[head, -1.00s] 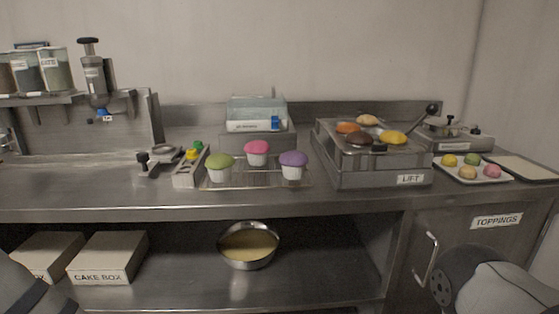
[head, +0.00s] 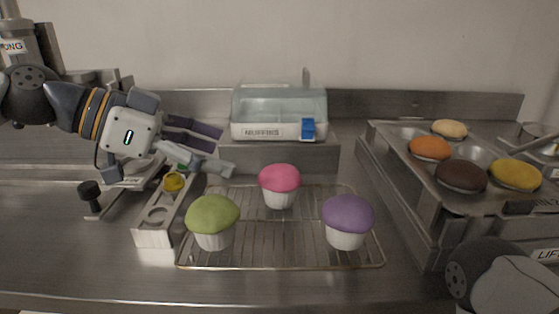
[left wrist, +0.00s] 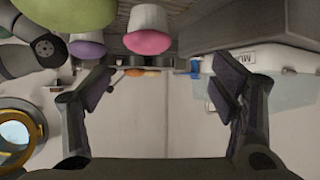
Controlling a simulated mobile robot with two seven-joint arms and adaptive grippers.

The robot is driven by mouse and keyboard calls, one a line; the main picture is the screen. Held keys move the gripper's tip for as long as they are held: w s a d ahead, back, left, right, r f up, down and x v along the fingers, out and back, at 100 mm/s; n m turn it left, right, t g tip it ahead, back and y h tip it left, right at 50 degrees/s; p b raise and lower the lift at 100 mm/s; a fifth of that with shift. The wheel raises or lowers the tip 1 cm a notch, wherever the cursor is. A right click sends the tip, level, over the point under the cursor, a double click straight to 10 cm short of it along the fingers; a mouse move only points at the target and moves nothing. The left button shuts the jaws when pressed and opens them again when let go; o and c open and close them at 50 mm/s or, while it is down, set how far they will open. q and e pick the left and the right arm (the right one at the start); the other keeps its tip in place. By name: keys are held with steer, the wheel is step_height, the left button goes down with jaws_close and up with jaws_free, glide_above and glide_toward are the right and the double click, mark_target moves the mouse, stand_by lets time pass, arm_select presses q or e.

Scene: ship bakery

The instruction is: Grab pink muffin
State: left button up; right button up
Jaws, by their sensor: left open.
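The pink muffin (head: 279,182) stands upright in a white cup at the back middle of a wire rack (head: 278,256). My left gripper (head: 222,150) is open and empty. It is to the left of the pink muffin and apart from it, with its fingers pointing right. In the left wrist view the picture is upside down; the pink muffin (left wrist: 147,40) hangs at the top middle, between and beyond the open fingers (left wrist: 160,88). A green muffin (head: 212,216) stands at the front left of the rack and a purple muffin (head: 347,217) at the front right.
A clear-lidded muffin box (head: 279,108) stands behind the rack. A metal holder with a yellow piece (head: 152,236) is left of the rack. A tray of several buns (head: 405,180) is at the right. My right arm shows at the lower right.

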mark_target(267, 172)
arm_select(q)
steer(key=d, duration=0.1)
steer(key=d+f, duration=0.1)
steer(key=d, duration=0.1)
steer(key=d+f, duration=0.1)
steer(key=shift+s+d, duration=0.1)
steer(key=shift+d, duration=0.05)
steer(key=x, duration=0.7)
steer(key=shift+f, duration=0.1)
steer(key=c, duration=0.9)
